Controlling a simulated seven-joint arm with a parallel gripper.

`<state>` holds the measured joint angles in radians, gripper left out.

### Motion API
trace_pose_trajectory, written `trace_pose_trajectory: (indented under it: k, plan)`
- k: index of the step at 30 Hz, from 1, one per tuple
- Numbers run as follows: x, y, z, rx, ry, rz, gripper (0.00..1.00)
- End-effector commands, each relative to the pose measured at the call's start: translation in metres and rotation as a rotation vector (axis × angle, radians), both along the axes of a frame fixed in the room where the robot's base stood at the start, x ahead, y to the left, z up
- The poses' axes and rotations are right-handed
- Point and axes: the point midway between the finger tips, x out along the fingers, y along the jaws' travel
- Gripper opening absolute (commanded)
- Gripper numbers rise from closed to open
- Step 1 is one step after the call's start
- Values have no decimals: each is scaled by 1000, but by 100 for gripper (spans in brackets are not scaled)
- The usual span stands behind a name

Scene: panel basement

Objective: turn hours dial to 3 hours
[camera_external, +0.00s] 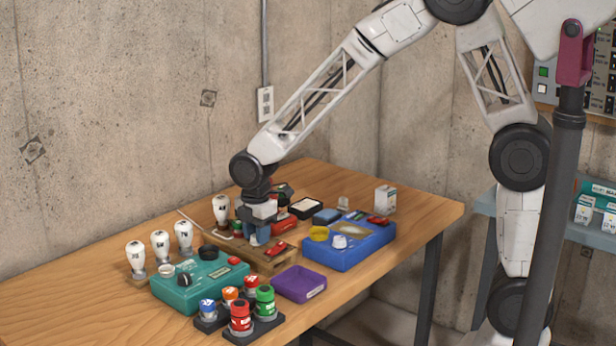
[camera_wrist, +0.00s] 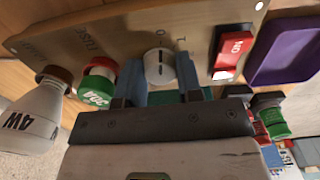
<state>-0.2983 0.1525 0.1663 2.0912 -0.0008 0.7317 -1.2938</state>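My gripper (camera_external: 258,236) points down at a wooden panel in the middle of the table. In the wrist view my gripper (camera_wrist: 160,82) has its two blue fingers on either side of a white knob (camera_wrist: 158,66). The fingers are only part-way apart, about the knob's width, and seem closed on it. The knob has a dark mark on its face, with small markings on the panel around it. No hours marking is readable. Other knobs show in the external view: a white knob (camera_external: 339,242) and a yellow knob (camera_external: 319,233) on a blue box, and a black knob (camera_external: 184,280) on a teal box.
Beside the gripped knob are a green fuse (camera_wrist: 96,88) marked 20A and a red switch (camera_wrist: 231,52). A white bulb (camera_wrist: 33,112) stands at the left. The table's left front is clear.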

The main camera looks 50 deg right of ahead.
Motion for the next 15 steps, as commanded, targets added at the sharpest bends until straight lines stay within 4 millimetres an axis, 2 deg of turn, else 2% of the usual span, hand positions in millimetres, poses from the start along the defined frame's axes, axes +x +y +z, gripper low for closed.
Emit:
trace_pose_trajectory:
  k: [1, 2, 15]
  plan:
    - [0, 0, 0, 0, 0, 0, 14]
    - [0, 0, 0, 0, 0, 0, 10]
    - [0, 0, 0, 0, -1, -64, 10]
